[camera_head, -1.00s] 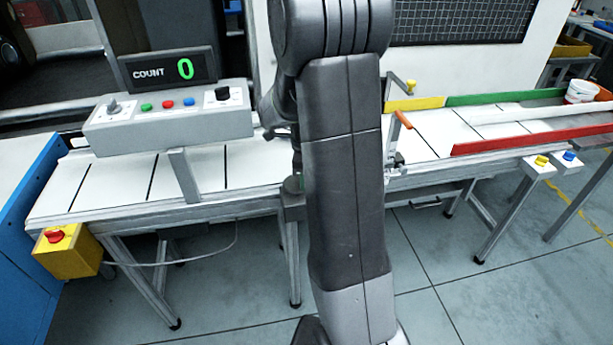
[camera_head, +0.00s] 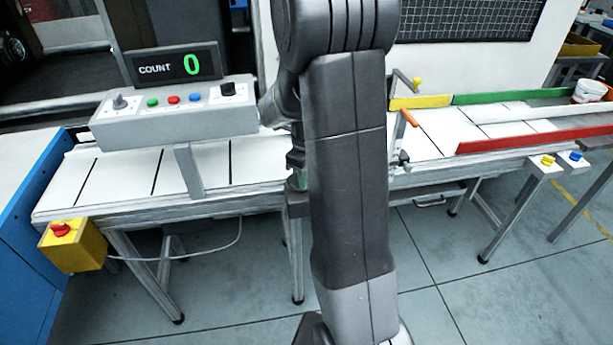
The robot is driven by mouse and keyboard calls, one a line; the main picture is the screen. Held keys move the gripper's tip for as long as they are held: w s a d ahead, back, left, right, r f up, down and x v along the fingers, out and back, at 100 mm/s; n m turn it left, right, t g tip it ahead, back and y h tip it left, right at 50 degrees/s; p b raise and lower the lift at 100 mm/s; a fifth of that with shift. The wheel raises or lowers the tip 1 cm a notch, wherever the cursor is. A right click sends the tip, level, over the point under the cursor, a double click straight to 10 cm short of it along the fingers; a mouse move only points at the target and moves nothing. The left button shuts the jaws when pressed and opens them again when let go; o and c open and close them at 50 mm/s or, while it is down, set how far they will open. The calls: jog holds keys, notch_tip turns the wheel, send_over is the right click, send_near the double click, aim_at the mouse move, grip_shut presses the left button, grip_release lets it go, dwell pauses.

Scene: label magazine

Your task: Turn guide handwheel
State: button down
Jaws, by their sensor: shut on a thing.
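My arm stands upright across the middle of the view and covers much of the work spot. Part of my gripper (camera_head: 296,158) shows as a dark shape just left of the arm, at the front edge of the conveyor. It is shut on the guide handwheel, mostly hidden behind the arm; a small grey-green part (camera_head: 297,183) shows below the gripper. A grey bracket (camera_head: 297,206) sits under it on the conveyor frame. The jaw tips are not clearly visible.
The white conveyor (camera_head: 130,172) runs across the view. A control box (camera_head: 175,120) with a count display (camera_head: 172,65) reading 0 stands at left. A yellow emergency-stop box (camera_head: 73,247) hangs at the front left. Red (camera_head: 530,138) and green (camera_head: 510,97) rails line the right side.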

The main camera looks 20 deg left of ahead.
jog(key=c, duration=1.4)
grip_release()
jog(key=shift+o, duration=0.2)
notch_tip(320, 180, up, 14)
jog(key=shift+f, duration=0.15)
notch_tip(320, 180, down, 14)
jog(key=shift+r, duration=0.1)
